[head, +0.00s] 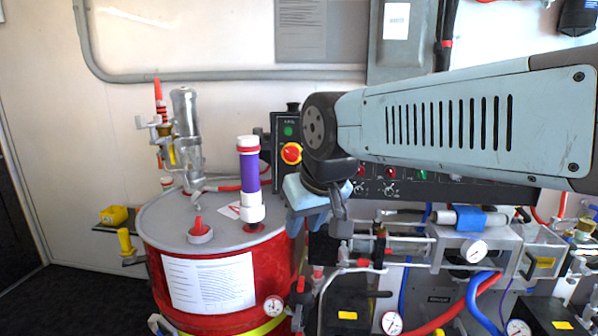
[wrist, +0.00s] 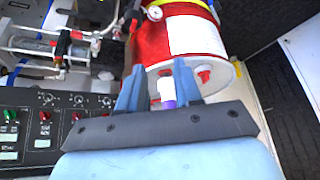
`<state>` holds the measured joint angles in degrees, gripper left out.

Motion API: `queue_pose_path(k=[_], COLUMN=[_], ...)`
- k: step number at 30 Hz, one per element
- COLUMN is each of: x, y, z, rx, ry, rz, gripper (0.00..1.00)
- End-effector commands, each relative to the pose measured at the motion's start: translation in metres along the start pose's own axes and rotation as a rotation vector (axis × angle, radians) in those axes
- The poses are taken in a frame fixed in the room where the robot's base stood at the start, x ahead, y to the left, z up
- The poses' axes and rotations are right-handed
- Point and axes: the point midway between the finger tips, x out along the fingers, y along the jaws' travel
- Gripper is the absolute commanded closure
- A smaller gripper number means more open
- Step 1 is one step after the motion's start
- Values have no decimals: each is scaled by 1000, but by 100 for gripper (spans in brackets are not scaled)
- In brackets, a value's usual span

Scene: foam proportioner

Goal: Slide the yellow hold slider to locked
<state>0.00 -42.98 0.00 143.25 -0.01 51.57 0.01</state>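I cannot tell for sure which part is the yellow hold slider. Yellow candidates in the head view are a block (head: 113,215) on a dark ledge at left, an upright handle (head: 125,241) below it, and a small plate (head: 543,262) on the right-hand equipment. My gripper (head: 308,222) points down just right of the red drum, apart from all of these. In the wrist view its two blue fingers (wrist: 160,76) stand apart with nothing held between them. No yellow slider shows clearly in the wrist view.
The red drum (head: 168,272) with a grey lid carries a purple-and-white tube (head: 249,180) and a red cap (head: 199,232). A red-and-yellow stop button (head: 291,153) sits behind. A control panel (wrist: 25,135), pipes and gauges crowd the right side. Open floor lies at far left.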

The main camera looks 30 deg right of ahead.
Motion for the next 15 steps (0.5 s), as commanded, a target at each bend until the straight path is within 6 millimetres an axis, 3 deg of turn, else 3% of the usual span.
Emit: queue_pose_path(k=[4, 7, 15], x=[0, 4, 33], y=[6, 15, 84], z=[-9, -28, -125], rx=[18, 63, 278], ry=[3, 11, 81], rz=[6, 26, 156], gripper=[66, 66, 66])
